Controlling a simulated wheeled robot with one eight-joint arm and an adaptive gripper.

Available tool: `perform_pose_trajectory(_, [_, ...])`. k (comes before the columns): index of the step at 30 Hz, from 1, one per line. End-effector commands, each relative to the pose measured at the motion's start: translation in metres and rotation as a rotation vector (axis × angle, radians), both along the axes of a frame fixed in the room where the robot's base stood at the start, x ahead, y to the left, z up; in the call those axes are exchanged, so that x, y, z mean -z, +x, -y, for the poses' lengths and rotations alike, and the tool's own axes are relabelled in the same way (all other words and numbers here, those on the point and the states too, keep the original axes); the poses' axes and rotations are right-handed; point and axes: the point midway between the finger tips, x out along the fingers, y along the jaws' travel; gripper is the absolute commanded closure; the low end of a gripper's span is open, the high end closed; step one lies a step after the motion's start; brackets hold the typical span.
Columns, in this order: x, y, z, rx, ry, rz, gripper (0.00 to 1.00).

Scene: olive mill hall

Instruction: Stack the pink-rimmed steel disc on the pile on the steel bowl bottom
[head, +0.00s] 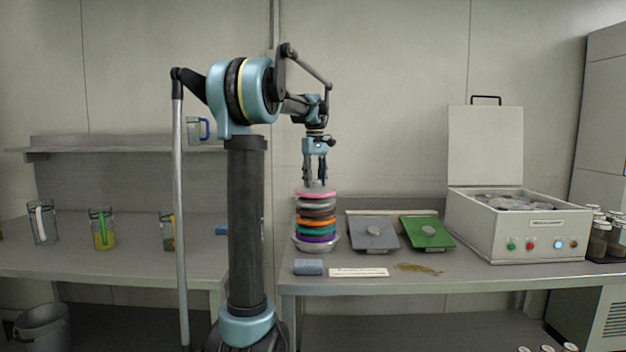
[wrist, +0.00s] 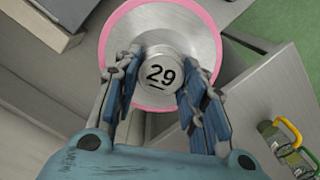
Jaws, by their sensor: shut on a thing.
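The pink-rimmed steel disc (head: 301,193) is at the top of the pile in the head view. In the wrist view its steel face and pink rim (wrist: 213,30) surround a round knob marked 29 (wrist: 160,74). My gripper (head: 315,181) points down, its fingers (wrist: 166,72) shut on that knob. Below are several discs with grey, brown, orange, teal and purple rims (head: 317,218), stacked on the steel bowl bottom (head: 318,247) on the bench. The pink disc is right over the pile; I cannot tell whether it bears on it.
A light box with open lid (head: 520,232) stands further right. A blue block (head: 308,267) and a white label strip (head: 358,272) lie in front. Jugs (head: 103,230) stand on the left bench.

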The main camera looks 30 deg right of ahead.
Motion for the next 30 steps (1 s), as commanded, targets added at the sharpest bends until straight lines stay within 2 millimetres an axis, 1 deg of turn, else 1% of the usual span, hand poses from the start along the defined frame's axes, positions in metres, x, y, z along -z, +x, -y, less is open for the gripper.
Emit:
perform_pose_trajectory(7, [0.000,0.000,0.000,0.000,0.000,0.000,0.79])
perform_pose_trajectory(8, [0.000,0.000,0.000,0.000,0.000,0.000,0.57])
perform_pose_trajectory(9, [0.000,0.000,0.000,0.000,0.000,0.000,0.48])
perform_pose_trajectory(10, [0.000,0.000,0.000,0.000,0.000,0.000,0.41])
perform_pose_trajectory(11, [0.000,0.000,0.000,0.000,0.000,0.000,0.38])
perform_pose_trajectory(20, [0.000,0.000,0.000,0.000,0.000,0.000,0.38])
perform_pose_trajectory(23, [-0.002,0.000,0.000,0.000,0.000,0.000,0.38])
perform_pose_trajectory(26, [-0.011,0.001,0.000,0.000,0.000,0.000,0.38])
perform_pose_trajectory(30, [-0.033,0.002,0.000,0.000,0.000,0.000,0.38])
